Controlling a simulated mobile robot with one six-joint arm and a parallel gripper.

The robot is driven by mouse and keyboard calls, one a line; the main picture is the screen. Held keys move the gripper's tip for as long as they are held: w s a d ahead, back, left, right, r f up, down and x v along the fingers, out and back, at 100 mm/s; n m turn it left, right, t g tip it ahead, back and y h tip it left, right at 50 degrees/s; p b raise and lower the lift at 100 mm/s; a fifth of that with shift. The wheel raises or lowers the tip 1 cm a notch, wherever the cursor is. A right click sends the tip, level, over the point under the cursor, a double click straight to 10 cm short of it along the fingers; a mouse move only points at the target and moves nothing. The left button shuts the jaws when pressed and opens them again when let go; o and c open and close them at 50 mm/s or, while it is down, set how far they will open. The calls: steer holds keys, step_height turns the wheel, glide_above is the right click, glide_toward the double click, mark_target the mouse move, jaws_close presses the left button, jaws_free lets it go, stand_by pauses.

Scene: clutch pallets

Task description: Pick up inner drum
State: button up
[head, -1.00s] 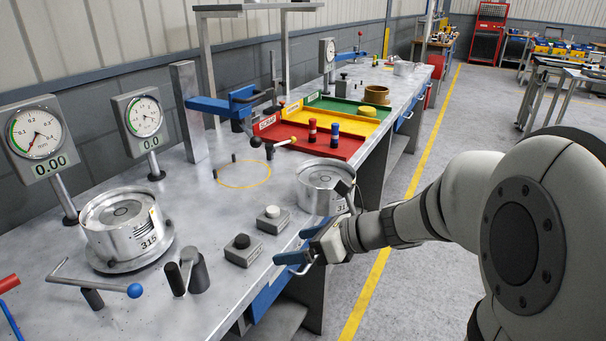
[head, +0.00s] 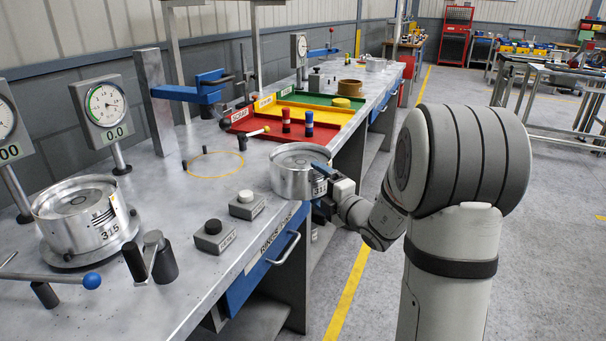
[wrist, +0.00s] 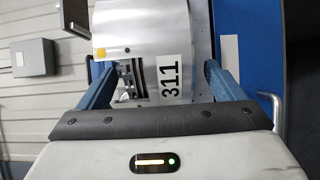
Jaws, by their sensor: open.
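A silver metal drum labelled 311 (head: 293,174) stands upright near the front edge of the bench in the head view. It fills the top middle of the wrist view (wrist: 140,35), with its label facing my gripper. My gripper (head: 319,187) is at the drum's right side. In the wrist view its two blue fingers (wrist: 157,78) are apart, one on each side of the drum's lower picture edge. Whether either finger touches the metal cannot be told. A second silver drum labelled 315 (head: 83,222) sits on a round base at the left.
Two small button boxes (head: 247,205) stand left of drum 311. A yellow circle (head: 215,177) is marked on bare bench behind it. Red, yellow and green trays (head: 300,138) lie farther back. Dial gauges (head: 105,103) stand at the left. A drawer handle (head: 284,250) juts from the bench front.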

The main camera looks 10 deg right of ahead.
steer(key=shift+x, duration=1.5)
steer(key=shift+c, duration=0.2)
jaws_close()
steer(key=shift+r, duration=0.5)
steer(key=shift+w+f, duration=0.1)
steer(key=shift+w, duration=0.05)
